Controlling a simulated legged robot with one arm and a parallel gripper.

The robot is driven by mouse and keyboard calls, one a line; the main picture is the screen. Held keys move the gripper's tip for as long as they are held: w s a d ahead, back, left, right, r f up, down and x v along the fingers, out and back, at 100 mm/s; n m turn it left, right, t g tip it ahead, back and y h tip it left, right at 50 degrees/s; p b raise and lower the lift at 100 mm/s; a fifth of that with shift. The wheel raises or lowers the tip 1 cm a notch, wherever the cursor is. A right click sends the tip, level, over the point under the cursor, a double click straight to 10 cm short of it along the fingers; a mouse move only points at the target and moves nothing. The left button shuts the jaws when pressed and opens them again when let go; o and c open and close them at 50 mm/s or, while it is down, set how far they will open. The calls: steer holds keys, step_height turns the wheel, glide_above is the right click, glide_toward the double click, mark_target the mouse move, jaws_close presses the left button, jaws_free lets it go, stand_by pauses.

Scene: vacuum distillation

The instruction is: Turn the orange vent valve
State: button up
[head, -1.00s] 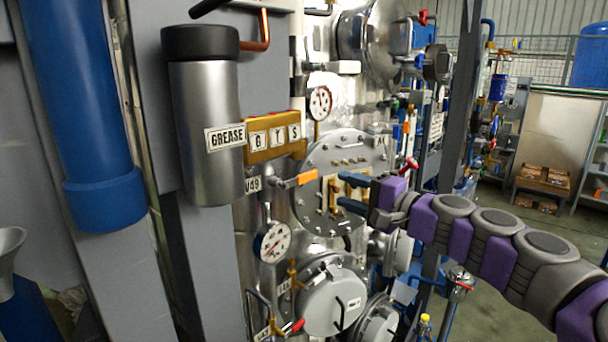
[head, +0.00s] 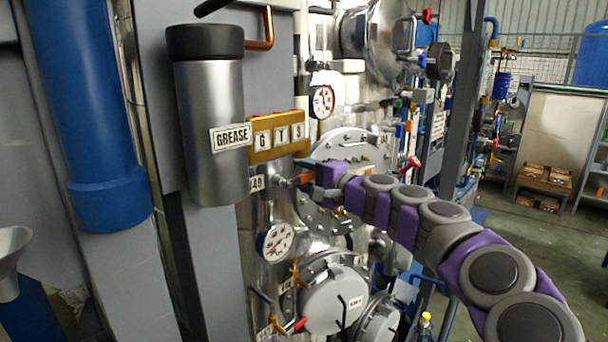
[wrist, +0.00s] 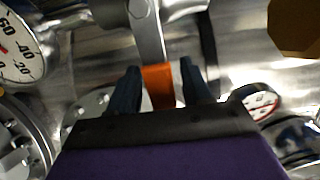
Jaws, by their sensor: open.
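The orange vent valve handle (head: 306,178) sticks out to the right from its metal fitting, just below the brass box with lettered plates. In the wrist view the orange handle (wrist: 158,86) lies between the two dark blue fingers, with its grey lever running up to a bolt. My gripper (head: 311,177) has reached the handle from the right; in the wrist view my gripper (wrist: 160,70) is open, with a finger on each side of the orange part. A small gap shows beside the handle, and contact cannot be told. My arm hides part of the round flange behind.
A grey grease cylinder (head: 209,125) and the brass box (head: 278,135) stand left of and above the handle. A pressure gauge (head: 275,242) sits below, another gauge (head: 322,101) above. A round flanged cover (head: 350,150) lies behind my arm. Open floor shows at right.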

steer(key=shift+c, duration=0.4)
steer(key=shift+f, duration=0.1)
jaws_close()
